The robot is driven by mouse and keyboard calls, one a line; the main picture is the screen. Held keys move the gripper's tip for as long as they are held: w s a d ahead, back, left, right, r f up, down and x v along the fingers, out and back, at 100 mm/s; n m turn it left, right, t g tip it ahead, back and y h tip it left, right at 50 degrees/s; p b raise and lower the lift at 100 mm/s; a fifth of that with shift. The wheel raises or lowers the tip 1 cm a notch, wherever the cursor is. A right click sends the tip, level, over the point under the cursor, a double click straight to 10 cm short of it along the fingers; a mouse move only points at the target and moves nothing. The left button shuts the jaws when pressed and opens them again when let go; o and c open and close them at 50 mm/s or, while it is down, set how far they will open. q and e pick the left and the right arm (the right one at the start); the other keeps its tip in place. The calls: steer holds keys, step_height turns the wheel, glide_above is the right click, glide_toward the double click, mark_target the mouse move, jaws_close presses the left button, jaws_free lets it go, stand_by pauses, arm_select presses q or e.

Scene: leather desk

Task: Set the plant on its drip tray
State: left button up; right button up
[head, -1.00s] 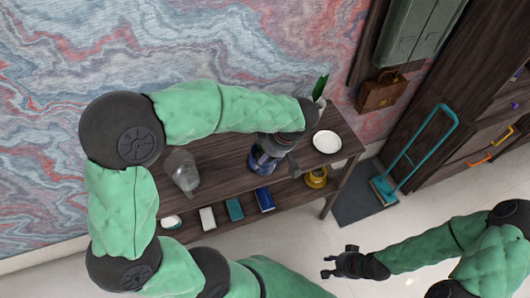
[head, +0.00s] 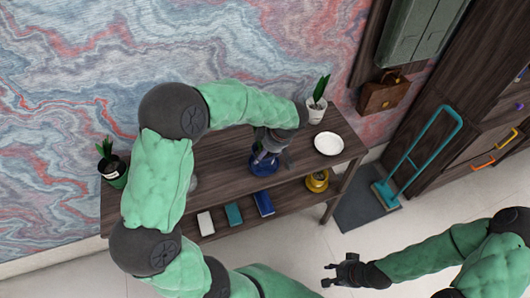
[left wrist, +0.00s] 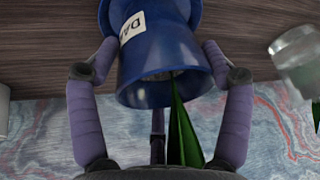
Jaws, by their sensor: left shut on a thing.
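The plant stands in a blue pot (head: 262,166) with a pale lettered label. It is on or just above the wooden top, and which of the two I cannot tell. In the left wrist view the pot (left wrist: 165,60) fills the middle, with a long green leaf (left wrist: 185,130) near its rim. My left gripper (head: 270,148) is shut on the blue pot, one finger on each side. A white round dish (head: 328,144), seemingly the drip tray, lies on the top to the right, apart from the pot. My right gripper (head: 332,273) is open and empty, low in front of the furniture.
A white pot (head: 316,110) with a leafy plant stands behind the dish. A dark pot (head: 113,172) with a plant stands at the left end. A clear glass jar (left wrist: 298,58) shows in the left wrist view. The lower shelf holds a yellow pot (head: 317,181) and several small boxes.

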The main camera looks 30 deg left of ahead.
arm_select(q)
steer(key=shift+f, duration=0.1)
steer(key=shift+f, duration=0.1)
steer(key=o, duration=1.4)
steer(key=shift+o, duration=0.2)
steer(key=shift+r, duration=0.2)
steer(key=p+v, duration=0.3)
steer(key=v, duration=0.9)
steer(key=shift+f, duration=0.1)
